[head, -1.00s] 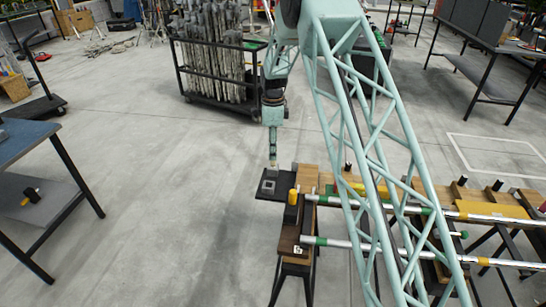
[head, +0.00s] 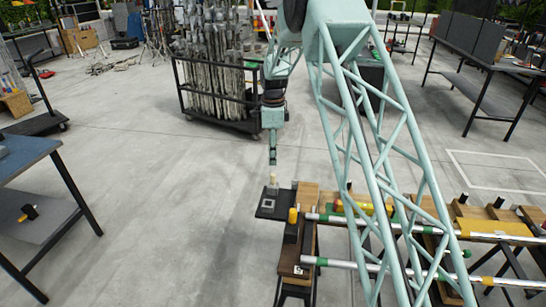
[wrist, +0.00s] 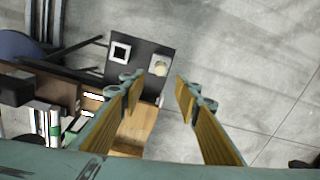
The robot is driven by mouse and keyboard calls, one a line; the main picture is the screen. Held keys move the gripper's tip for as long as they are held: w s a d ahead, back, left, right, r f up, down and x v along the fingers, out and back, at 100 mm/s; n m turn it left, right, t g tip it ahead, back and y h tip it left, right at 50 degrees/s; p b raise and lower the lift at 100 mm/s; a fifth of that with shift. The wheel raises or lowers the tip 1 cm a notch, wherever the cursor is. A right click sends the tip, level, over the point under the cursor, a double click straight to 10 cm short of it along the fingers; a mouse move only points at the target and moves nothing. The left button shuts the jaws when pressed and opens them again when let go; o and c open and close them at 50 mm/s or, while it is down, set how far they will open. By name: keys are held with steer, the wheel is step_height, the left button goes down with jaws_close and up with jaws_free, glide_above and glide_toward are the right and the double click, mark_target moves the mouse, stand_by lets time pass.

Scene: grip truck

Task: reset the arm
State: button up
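My gripper (head: 273,161) hangs at the end of my pale green arm, a little above a small dark plate (head: 264,213). In the wrist view, my gripper (wrist: 158,85) has its two fingers spread wide with nothing between them. A small pale round piece (head: 273,187) stands on the plate just below the gripper. It also shows in the wrist view (wrist: 160,66), beyond the fingertips and apart from them. A square pale-rimmed piece (head: 268,203) is on the plate beside it.
A wooden workbench (head: 288,259) with long metal tubes (head: 405,228) lies at the lower right. A black cart of stands (head: 215,100) is behind the gripper. A blue-topped table (head: 18,152) is at left. The floor between is clear.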

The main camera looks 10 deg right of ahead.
stand_by(0.5)
steer(key=s+r+n+t, duration=0.2)
steer(key=s+r+n, duration=0.8)
steer(key=s+r, duration=1.9)
steer(key=s+r+n+t, duration=0.1)
steer(key=s+r+n, duration=0.25)
steer(key=s, duration=0.55)
steer(key=s+r+n, duration=0.2)
steer(key=s+r, duration=0.3)
steer(key=s, duration=0.4)
steer(key=s+f+n, duration=0.1)
steer(key=s+n, duration=0.1)
steer(key=s, duration=0.7)
steer(key=s+f+n+t, duration=0.1)
steer(key=s+f+n, duration=0.1)
steer(key=s, duration=0.8)
steer(key=shift+s+f+n, duration=0.25)
steer(key=shift+s+n, duration=0.05)
steer(key=shift+n, duration=0.35)
